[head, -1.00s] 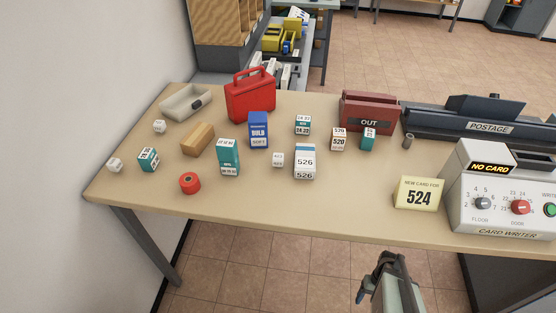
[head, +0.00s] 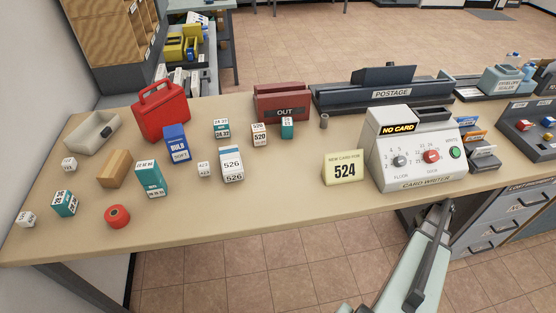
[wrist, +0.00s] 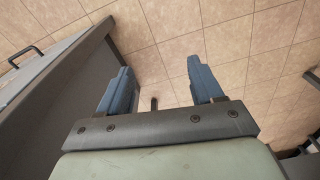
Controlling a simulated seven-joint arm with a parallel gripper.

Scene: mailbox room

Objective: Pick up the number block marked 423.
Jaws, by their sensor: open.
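A small white number block (head: 204,169) stands on the table, just left of a larger white and blue box marked 526 (head: 232,164). Its marking looks like 423 but is very small. Two similar small white blocks stand at the far left, one behind (head: 69,164) and one nearer the edge (head: 26,219); I cannot read their markings surely. My gripper (wrist: 160,88) is open and empty in the wrist view, over the tiled floor. In the head view my arm is in front of the table at the lower right, well away from the small blocks.
Teal boxes (head: 151,179), a blue BULB box (head: 177,144), a brown block (head: 114,168) and a red roll (head: 117,216) surround the blocks. A 524 sign (head: 343,169) and card writer (head: 416,155) stand right. The table front between roll and sign is clear.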

